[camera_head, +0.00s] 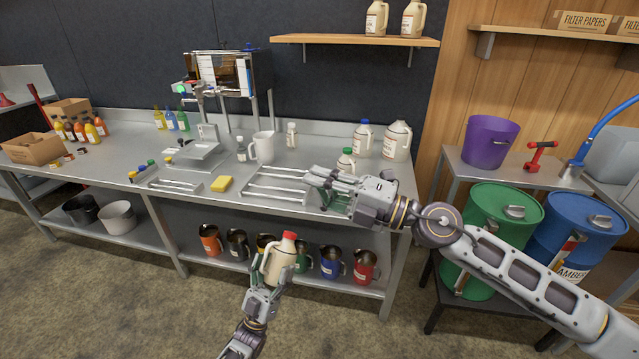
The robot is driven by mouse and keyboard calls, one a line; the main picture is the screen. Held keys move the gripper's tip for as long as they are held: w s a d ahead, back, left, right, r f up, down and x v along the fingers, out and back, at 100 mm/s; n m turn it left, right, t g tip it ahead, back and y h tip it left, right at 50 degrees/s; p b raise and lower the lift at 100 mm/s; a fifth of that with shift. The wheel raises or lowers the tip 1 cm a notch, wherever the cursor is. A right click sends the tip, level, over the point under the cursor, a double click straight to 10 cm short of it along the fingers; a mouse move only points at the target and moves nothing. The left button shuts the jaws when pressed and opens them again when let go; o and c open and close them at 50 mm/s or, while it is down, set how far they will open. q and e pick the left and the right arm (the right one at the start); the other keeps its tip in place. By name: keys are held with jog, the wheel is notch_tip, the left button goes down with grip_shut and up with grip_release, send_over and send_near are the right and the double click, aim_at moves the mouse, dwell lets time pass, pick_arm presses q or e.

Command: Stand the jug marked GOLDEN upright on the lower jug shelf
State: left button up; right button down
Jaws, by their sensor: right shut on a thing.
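A cream jug with a red cap (281,258) is in my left gripper (266,286) at the lower middle. It leans a little and is in front of the lower shelf (226,257), clear of the floor. My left gripper is shut on it. My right gripper (318,187) is over the right part of the table, its fingers reaching left. No label reads clearly enough to show which jug is marked GOLDEN.
Several pitchers, including an orange-marked one (210,240) and a red-marked one (365,267), stand along the lower shelf. A blue-capped jug (362,140) and a white-capped jug (397,142) stand at the table's back right. A yellow sponge (222,184) lies near the front edge.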

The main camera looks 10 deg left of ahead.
pick_arm(q)
jog(key=w+f+y, duration=0.1)
jog(key=w+d+f+n+g+y, duration=0.1)
jog(key=w+f+g+y, duration=0.1)
jog(key=shift+w+d+f+n+y, duration=0.1)
jog(key=shift+d+f+n+y, duration=0.2)
jog(key=shift+y, duration=0.1)
jog(key=f+g, duration=0.1)
jog(key=w+f+g+y, duration=0.1)
jog(key=f, duration=0.1)
jog(key=d+f+g+y, duration=0.1)
jog(key=shift+w+f+n+g, duration=0.2)
jog(key=shift+f+n+g, duration=0.1)
jog(key=shift+f+g, duration=0.1)
jog(key=s+f+g+y, duration=0.4)
jog(key=s+f+g, duration=0.8)
jog(key=f, duration=0.4)
jog(key=s+a+f+g, duration=0.1)
jog(key=s+g, duration=0.5)
jog(key=s, duration=0.7)
jog(key=shift+s+a+f+y, duration=0.15)
jog(key=shift+s+a+y, duration=0.15)
jog(key=shift+a, duration=0.05)
